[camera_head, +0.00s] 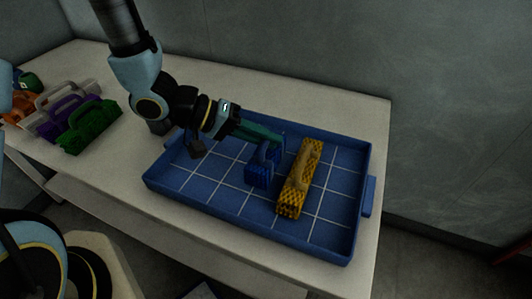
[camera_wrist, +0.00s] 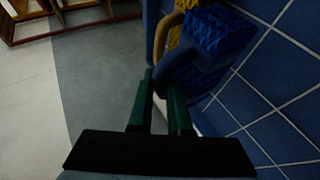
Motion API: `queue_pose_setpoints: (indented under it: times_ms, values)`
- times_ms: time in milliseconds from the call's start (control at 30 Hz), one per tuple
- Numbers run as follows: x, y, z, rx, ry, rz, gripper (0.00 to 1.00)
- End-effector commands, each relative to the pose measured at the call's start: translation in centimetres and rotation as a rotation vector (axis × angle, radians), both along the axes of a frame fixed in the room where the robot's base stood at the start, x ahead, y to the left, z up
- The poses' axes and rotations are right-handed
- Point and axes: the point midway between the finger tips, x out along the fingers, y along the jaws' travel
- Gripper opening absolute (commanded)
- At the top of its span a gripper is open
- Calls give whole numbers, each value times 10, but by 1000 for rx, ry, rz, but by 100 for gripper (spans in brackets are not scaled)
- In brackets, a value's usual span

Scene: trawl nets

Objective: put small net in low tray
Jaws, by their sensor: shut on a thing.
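The low tray (camera_head: 247,225) is a wide blue tray with a white grid on its floor, lying on the pale bench. The small net appears to be the blue bundle (camera_head: 259,171) inside the tray's outline, near its middle. In the wrist view its blue mesh body (camera_wrist: 218,32) and handle show at the fingertips. My gripper (camera_head: 272,143) reaches over the tray from the back left. Its green fingers (camera_wrist: 162,85) are shut on the blue net's handle. Whether the net touches the tray floor is hard to tell.
A yellow net bundle (camera_head: 299,180) lies in the tray just right of the blue one. Green (camera_head: 90,127), purple (camera_head: 68,118), grey and orange bundles stand at the bench's left. Tray floor is free at left and right. A wall stands behind.

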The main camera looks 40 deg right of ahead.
Motion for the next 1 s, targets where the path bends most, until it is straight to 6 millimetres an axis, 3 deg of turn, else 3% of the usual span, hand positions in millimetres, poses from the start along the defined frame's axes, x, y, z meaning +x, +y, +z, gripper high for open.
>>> queue_pose_setpoints:
  times_ms: [500,1000]
  values:
    - [-1,0,-44,0,3,-2,0]
    - [0,0,-52,-2,0,-1,0]
